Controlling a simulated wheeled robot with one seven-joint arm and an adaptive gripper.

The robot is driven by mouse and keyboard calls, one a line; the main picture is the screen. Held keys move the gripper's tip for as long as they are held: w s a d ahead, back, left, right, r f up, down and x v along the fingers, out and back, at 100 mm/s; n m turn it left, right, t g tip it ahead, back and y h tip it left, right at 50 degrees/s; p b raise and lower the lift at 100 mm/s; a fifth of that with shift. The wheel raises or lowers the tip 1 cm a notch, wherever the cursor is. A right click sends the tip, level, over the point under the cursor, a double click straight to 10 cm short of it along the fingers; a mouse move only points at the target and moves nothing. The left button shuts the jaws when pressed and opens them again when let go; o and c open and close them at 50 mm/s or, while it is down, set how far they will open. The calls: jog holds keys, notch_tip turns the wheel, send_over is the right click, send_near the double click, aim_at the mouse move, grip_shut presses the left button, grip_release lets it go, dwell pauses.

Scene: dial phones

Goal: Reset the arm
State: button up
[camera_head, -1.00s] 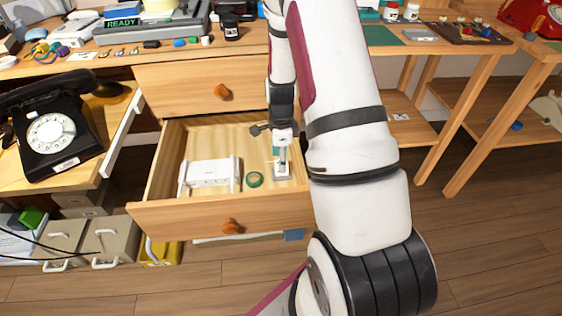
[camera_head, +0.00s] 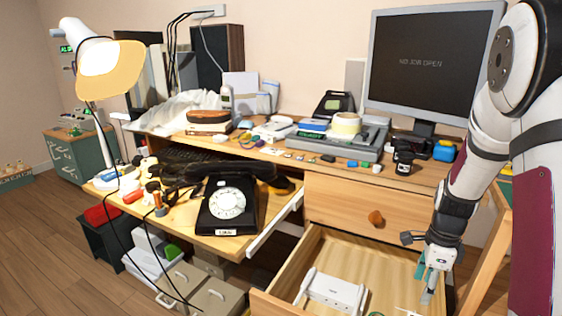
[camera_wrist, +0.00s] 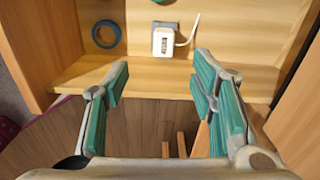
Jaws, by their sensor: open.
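My gripper (camera_head: 427,288) hangs over the right part of the open drawer (camera_head: 283,268). In the wrist view my gripper (camera_wrist: 160,82) is open, with nothing between its teal-padded fingers. A white adapter (camera_wrist: 164,41) with a cable lies on the drawer floor beyond the fingertips, apart from them. A white router-like box (camera_head: 335,292) lies in the drawer to the left of my gripper.
A black dial phone (camera_head: 228,205) sits on a pulled-out shelf left of the drawer. The desktop above holds a monitor (camera_head: 430,60), a grey machine (camera_head: 345,140) and small items. A lamp (camera_head: 105,65) stands at left. Open floor (camera_head: 60,240) shows at lower left.

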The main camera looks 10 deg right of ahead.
jog(key=s+a+r+n, duration=0.5)
jog(key=a+r+n, duration=0.1)
jog(key=a+r, duration=0.2)
jog(key=s+a+r+n, duration=0.6)
jog(key=a+r, duration=0.1)
jog(key=r, duration=0.2)
jog(key=s+a+r+n, duration=0.25)
jog(key=s+n, duration=0.35)
jog(key=s, duration=0.3)
jog(key=s+a+r+n, duration=0.1)
jog(key=s+a+n, duration=0.4)
jog(key=s, duration=0.4)
notch_tip(320, 180, up, 35)
jog(key=d+n+t+p, duration=0.1)
jog(key=t+p, duration=0.3)
jog(key=p, duration=2.9)
jog(key=shift+d, duration=0.5)
jog(key=shift+w, duration=0.1)
jog(key=shift+c, duration=0.2)
